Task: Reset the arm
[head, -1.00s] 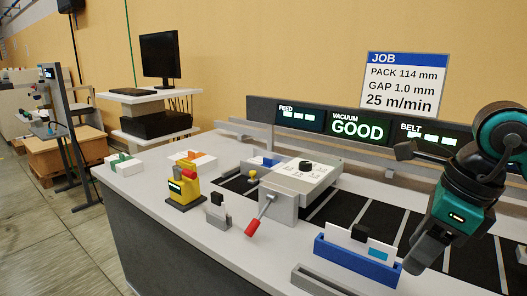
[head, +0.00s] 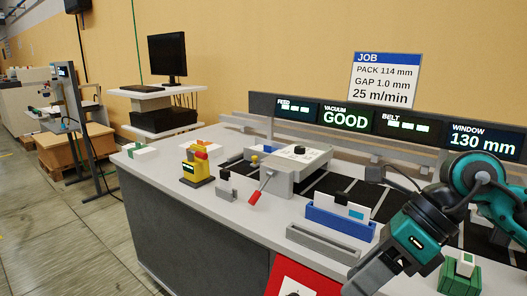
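My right arm comes in from the right in the head view. Its dark gripper (head: 368,277) points down and left, over the front edge of the grey bench (head: 160,192). I cannot make out its fingers well enough to tell whether they are open or shut, and I see nothing clearly held. My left arm and gripper are not in view.
Close to my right arm are a blue holder with white cards (head: 338,223), a grey channel (head: 322,243), a green block (head: 459,277) and a red panel (head: 300,278). A red-handled lever (head: 260,188) and yellow device (head: 195,170) stand further left.

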